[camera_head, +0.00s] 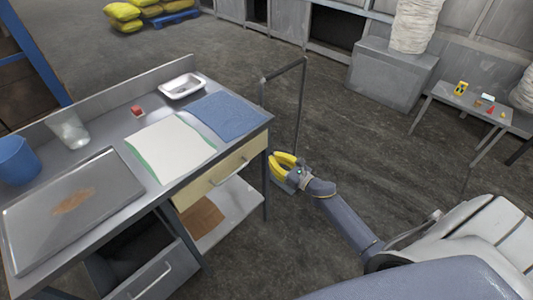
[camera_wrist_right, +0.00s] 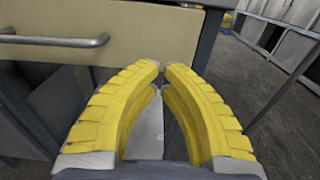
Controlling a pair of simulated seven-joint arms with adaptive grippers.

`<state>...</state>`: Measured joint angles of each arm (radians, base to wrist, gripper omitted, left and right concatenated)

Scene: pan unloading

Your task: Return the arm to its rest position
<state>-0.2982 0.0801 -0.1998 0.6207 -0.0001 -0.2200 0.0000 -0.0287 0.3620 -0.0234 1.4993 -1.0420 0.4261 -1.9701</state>
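My right gripper (camera_head: 273,156) has yellow fingers and hangs over the floor just right of the workbench's front right corner. In the right wrist view its fingertips (camera_wrist_right: 162,68) come together with hardly any gap, and nothing shows between them. The right arm reaches in from the lower right. A flat grey metal pan (camera_head: 110,210) with a brown patch lies on the near left of the bench (camera_head: 100,131), away from the gripper. My left gripper is not in view.
The bench's cream drawer front (camera_head: 234,160) with its handle (camera_wrist_right: 55,40) is close to the right gripper. On the bench are a blue cloth (camera_head: 228,115), white sheet (camera_head: 170,147), white dish (camera_head: 182,86), and blue cup (camera_head: 17,158).

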